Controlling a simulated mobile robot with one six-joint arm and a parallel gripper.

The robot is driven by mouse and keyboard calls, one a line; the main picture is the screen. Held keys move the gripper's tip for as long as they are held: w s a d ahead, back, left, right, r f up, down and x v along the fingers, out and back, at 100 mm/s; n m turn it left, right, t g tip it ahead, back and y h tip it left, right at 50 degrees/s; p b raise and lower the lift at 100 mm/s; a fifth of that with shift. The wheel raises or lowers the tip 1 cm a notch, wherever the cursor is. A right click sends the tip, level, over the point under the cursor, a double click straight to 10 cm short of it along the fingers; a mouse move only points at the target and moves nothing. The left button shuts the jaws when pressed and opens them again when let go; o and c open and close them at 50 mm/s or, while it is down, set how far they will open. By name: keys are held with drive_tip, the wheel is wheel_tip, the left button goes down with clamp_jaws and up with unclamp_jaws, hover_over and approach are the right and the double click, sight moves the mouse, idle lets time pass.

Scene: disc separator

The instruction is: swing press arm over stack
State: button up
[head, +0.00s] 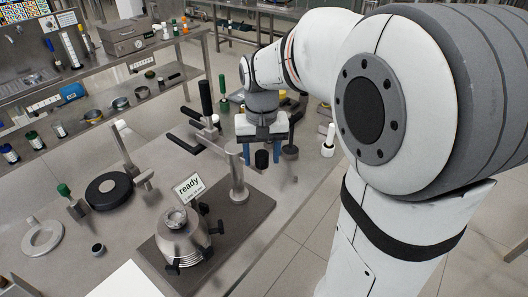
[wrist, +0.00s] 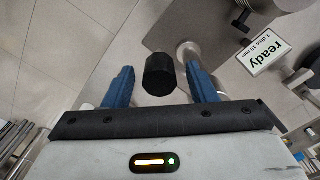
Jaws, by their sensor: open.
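The stack of metal discs (head: 182,240) sits in a holder on a dark base plate (head: 250,208). A grey upright post (head: 238,180) stands on the plate behind it; it also shows in the wrist view (wrist: 189,52). The press arm's course from the post is partly hidden by my gripper. My gripper (head: 262,158) is open, blue fingers pointing down, beyond the post and away from the stack. A black cylindrical knob (wrist: 159,75) lies between the fingers in the wrist view, with gaps on both sides. I cannot tell whether it belongs to the press arm.
A "ready" sign (head: 189,188) stands behind the stack; it also shows in the wrist view (wrist: 264,56). A black round disc fixture (head: 109,190), a pale ring (head: 42,238) and a white bottle (head: 328,140) stand on the bench. Floor is open to the right.

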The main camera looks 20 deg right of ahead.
drive_tip(key=shift+c, duration=0.2)
clamp_jaws()
idle(0.4)
